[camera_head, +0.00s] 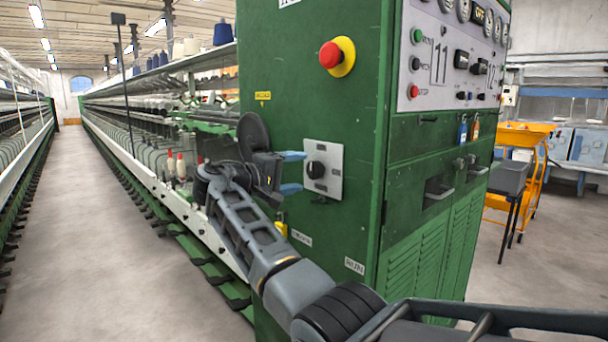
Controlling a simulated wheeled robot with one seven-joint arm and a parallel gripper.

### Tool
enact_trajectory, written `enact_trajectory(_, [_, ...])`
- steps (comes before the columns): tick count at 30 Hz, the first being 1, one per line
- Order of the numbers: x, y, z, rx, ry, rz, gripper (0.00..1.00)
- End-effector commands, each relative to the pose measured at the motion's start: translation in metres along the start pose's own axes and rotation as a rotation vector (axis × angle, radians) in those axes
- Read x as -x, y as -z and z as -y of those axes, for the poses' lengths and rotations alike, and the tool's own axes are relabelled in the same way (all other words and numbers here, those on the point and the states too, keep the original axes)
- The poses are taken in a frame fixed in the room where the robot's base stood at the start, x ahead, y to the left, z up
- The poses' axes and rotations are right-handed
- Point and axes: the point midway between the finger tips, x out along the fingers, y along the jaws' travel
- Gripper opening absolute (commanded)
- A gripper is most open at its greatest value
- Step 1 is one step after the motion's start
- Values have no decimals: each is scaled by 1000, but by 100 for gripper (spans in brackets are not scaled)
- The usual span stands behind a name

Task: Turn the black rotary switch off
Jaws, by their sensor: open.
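The black rotary switch (315,170) is a round knob on a light grey square plate (335,160) on the side of the green cabinet (300,100). My gripper (302,172) is just left of the knob. Its two blue fingers are apart, one at the upper left of the knob and one at the lower left, with nothing visible between them. The fingertips appear close to the plate; I cannot tell if they touch the knob. The knob's exact pointer direction is too small to read.
A red emergency button on a yellow base (337,56) sits above the switch. A control panel (455,50) is on the cabinet's right face. The spinning frame (150,130) runs back at left, beside a clear aisle (80,220). An orange cart (520,150) stands at right.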

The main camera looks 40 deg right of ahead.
Motion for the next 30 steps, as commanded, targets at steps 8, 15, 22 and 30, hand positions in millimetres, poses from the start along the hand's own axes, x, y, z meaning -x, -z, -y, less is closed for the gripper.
enact_trajectory(8, [33,0,0,-1,0,-1,75])
enact_trajectory(15, [36,0,0,0,0,0,75])
enact_trajectory(22, [36,0,0,0,1,0,75])
enact_trajectory(30, [36,-3,21,11,20,-30,75])
